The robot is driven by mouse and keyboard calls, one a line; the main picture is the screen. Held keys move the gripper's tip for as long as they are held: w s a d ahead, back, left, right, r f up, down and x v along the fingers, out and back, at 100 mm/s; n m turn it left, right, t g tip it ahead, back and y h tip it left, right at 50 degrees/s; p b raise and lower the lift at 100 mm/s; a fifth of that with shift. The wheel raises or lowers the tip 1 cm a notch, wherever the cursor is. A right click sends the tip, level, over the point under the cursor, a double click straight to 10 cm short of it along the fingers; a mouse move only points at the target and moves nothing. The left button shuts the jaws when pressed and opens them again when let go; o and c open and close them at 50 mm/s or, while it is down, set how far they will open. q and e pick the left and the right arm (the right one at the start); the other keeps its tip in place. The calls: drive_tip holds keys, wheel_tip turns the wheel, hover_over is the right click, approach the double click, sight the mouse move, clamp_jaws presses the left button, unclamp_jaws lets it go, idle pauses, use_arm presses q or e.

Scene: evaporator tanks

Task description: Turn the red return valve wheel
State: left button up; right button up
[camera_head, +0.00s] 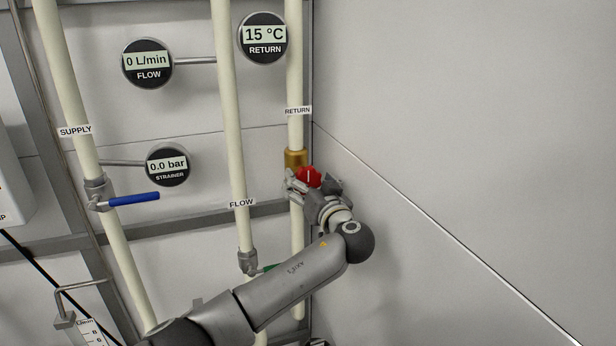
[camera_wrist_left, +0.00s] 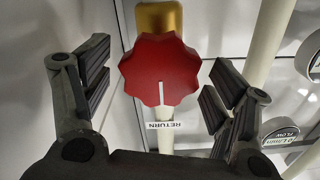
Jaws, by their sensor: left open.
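The red return valve wheel (camera_head: 309,177) sits on a brass valve body (camera_head: 295,159) on the return pipe (camera_head: 295,70), in the head view. In the left wrist view the wheel (camera_wrist_left: 160,70) is a lobed red knob with a white line pointing down in the picture. My left gripper (camera_head: 312,183) is at the wheel, partly covering it in the head view. Its fingers stand open on either side of the wheel in the left wrist view, with a visible gap on both sides. My right gripper is not in view.
The supply pipe (camera_head: 72,80) has a blue lever (camera_head: 134,199). The flow pipe (camera_head: 230,100) has a green handle (camera_head: 268,268), partly behind my left arm. A plain wall (camera_head: 460,90) stands close on the right. Gauges read 0 L/min, 15 °C and 0.0 bar.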

use_arm(q)
drive_tip(key=shift+w+a, duration=0.15)
drive_tip(key=shift+w, duration=0.2)
drive_tip(key=c, duration=1)
drive_tip(key=shift+f+b, duration=0.2)
drive_tip(key=shift+b, duration=0.55)
drive_tip(key=shift+c, duration=0.2)
drive_tip(key=m+b, duration=0.2)
drive_tip(key=b, duration=0.1)
drive_tip(key=shift+b, duration=0.3)
drive_tip(key=shift+m+b, duration=0.55)
drive_tip(key=shift+m, duration=0.45)
drive_tip(key=shift+r+m+b, duration=0.15)
drive_tip(key=shift+m+b, duration=0.15)
drive_tip(key=shift+m, duration=1.1)
